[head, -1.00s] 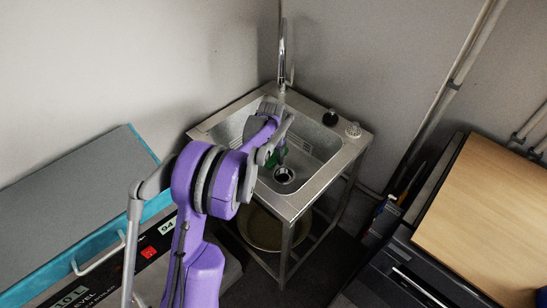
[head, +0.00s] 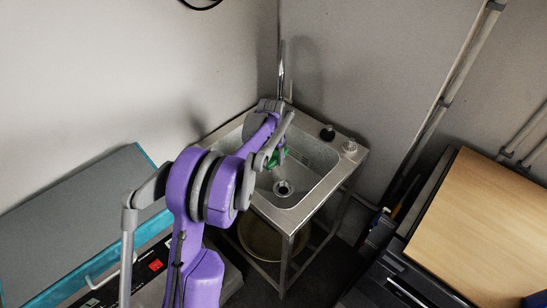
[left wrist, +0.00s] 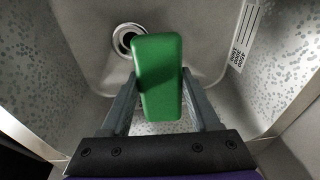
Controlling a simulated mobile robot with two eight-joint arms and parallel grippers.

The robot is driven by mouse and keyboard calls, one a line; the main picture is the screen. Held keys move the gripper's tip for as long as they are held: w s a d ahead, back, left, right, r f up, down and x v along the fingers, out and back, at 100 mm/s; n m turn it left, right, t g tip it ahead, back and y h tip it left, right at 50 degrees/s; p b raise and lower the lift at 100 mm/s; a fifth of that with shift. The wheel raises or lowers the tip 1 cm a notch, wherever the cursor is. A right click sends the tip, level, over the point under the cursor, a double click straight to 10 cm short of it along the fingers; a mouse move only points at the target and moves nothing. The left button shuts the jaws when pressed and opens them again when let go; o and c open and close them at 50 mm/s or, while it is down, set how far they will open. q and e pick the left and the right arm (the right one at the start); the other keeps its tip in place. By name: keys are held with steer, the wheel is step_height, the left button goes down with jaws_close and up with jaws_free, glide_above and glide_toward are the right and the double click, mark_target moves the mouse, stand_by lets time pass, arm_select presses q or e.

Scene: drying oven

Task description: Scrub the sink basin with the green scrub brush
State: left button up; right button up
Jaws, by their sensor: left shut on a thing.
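The green scrub brush (left wrist: 158,75) is held between the fingers of my left gripper (left wrist: 160,105), which is shut on it. In the head view the brush (head: 278,156) shows as a small green patch beside my purple left arm, over the sink basin. The sink basin (head: 305,180) is a steel bowl in a steel stand. In the left wrist view the basin floor (left wrist: 88,45) and the drain (left wrist: 126,38) lie beyond the brush. The brush's underside is hidden, so I cannot tell whether it touches the basin. My right gripper is not in view.
A tall faucet (head: 282,75) stands at the sink's back corner. A black knob (head: 327,133) and a pale strainer-like item (head: 350,147) sit on the right rim. A wood-topped cabinet (head: 480,225) stands at right, and a grey-and-teal oven (head: 75,215) at left.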

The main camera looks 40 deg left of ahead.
mark_target(274, 155)
arm_select(q)
steer(key=shift+r+p, duration=2.45)
steer(key=shift+r, duration=2)
steer(key=shift+s+d, duration=0.1)
